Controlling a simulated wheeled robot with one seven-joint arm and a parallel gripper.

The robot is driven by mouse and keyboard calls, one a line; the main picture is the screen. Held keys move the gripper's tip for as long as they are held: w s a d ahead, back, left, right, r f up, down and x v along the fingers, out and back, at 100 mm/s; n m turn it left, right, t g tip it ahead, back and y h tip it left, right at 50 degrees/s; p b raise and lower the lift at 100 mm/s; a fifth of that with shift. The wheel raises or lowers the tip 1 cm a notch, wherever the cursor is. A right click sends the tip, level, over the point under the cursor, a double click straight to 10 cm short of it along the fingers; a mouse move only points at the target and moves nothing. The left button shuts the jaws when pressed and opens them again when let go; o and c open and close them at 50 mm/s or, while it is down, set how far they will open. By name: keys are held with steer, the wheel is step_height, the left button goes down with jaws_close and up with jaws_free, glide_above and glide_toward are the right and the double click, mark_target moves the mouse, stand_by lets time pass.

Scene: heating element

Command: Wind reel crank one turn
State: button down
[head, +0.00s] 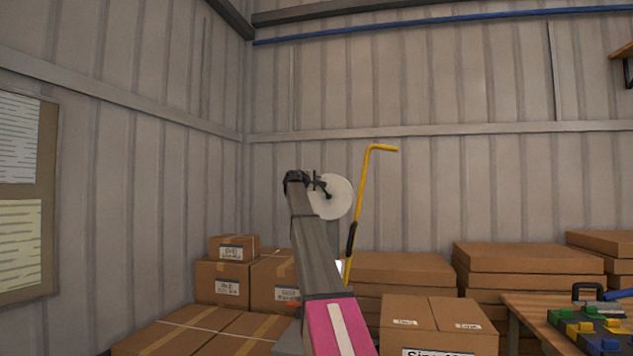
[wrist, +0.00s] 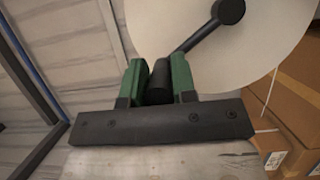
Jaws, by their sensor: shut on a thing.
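The reel shows as a pale round disc (head: 338,197) at the end of my raised arm in the head view. In the wrist view the reel's disc (wrist: 255,50) fills the upper right. A black crank arm runs from the dark hub (wrist: 229,11) down to the left, to a black crank handle (wrist: 159,82). My gripper (wrist: 160,80) has its green-padded fingers on either side of this handle and is shut on it. In the head view my gripper (head: 314,181) is small and dark beside the disc, and the grip itself is hard to make out there.
A yellow bent rod (head: 362,200) stands just right of the reel. Cardboard boxes (head: 437,325) are stacked below and behind. A wooden table (head: 527,318) with coloured parts is at the right. A corrugated wall (head: 450,80) closes the back.

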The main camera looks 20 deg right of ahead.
steer(key=shift+w+a+f+n+t+h, duration=0.35)
steer(key=shift+a+f+n, duration=0.2)
steer(key=shift+n, duration=0.35)
step_height(320, 180, down, 9)
steer(key=w+a+n+t+y, duration=0.15)
steer(key=n+t, duration=0.55)
steer(key=n, duration=1)
steer(key=shift+s+d+f+n+t+y, duration=0.4)
steer(key=shift+s+d+f+n+y, duration=0.8)
steer(key=shift+n, duration=1.95)
steer(key=shift+s+d+f+n+t+y, duration=0.35)
steer(key=shift+d+f+n+y, duration=0.45)
steer(key=shift+n+y, duration=1.7)
steer(key=shift+s+d+f+n+t+y, duration=0.4)
steer(key=shift+s+d+f+n+y, duration=0.55)
steer(key=shift+n, duration=2.9)
steer(key=shift+w+f, duration=0.1)
steer(key=shift+w, duration=0.1)
